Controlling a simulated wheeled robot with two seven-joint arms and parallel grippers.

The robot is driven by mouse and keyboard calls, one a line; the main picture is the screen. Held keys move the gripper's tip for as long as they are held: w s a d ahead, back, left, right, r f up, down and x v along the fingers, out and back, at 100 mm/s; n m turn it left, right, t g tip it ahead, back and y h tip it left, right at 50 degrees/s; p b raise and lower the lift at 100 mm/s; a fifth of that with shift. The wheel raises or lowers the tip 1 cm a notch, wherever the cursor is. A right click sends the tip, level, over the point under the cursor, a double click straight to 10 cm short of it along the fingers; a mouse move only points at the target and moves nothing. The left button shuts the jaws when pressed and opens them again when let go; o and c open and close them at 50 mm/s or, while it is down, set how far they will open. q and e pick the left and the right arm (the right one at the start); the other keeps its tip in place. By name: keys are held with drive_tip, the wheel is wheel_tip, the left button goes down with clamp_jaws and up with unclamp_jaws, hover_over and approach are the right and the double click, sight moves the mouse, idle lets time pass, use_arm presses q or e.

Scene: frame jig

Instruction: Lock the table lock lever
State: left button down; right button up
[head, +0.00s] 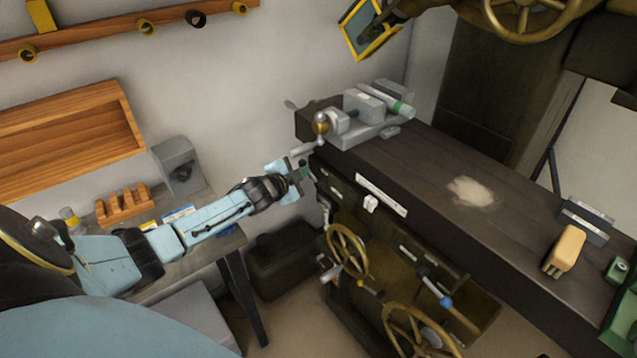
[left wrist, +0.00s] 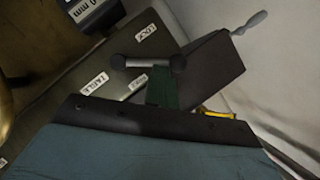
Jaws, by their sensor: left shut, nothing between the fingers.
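The lock lever (left wrist: 146,62) shows in the left wrist view as a short grey bar with a dark ball at each end. It sits on the dark machine side, between a LOCK label (left wrist: 146,32) and another small label (left wrist: 138,82). A TABLE label (left wrist: 95,83) is to its left. My left gripper (head: 303,172) is at the left end of the machine table in the head view. Its shut green fingers (left wrist: 162,88) reach up to the lever's bar, near its right ball; I cannot tell whether they touch. My right gripper is not in view.
The dark machine table (head: 440,170) carries a grey vise (head: 362,112) and a tan brush (head: 565,250). Handwheels (head: 347,250) stand out below it. A crank handle (left wrist: 250,22) is beyond the lever. A side bench with a wooden rack (head: 124,204) lies under my left arm.

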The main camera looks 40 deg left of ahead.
use_arm(q)
drive_tip(key=shift+w+a+f+b, duration=0.2)
drive_tip(key=shift+a+f+b, duration=0.25)
drive_tip(key=shift+a, duration=0.2)
drive_tip(key=shift+w+a+f+b, duration=0.2)
drive_tip(key=shift+a+f+b, duration=0.15)
drive_tip(key=shift+a+f, duration=0.2)
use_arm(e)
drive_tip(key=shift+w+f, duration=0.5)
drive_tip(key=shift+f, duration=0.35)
use_arm(q)
drive_tip(key=shift+f, duration=0.1)
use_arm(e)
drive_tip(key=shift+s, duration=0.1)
use_arm(q)
drive_tip(key=s+a+r+p, duration=0.2)
drive_tip(key=s+r+p, duration=0.2)
drive_tip(key=s+r, duration=0.4)
drive_tip(key=shift+s+a+r+p, duration=0.15)
drive_tip(key=shift+s+a+p, duration=0.15)
drive_tip(key=shift+s, duration=0.65)
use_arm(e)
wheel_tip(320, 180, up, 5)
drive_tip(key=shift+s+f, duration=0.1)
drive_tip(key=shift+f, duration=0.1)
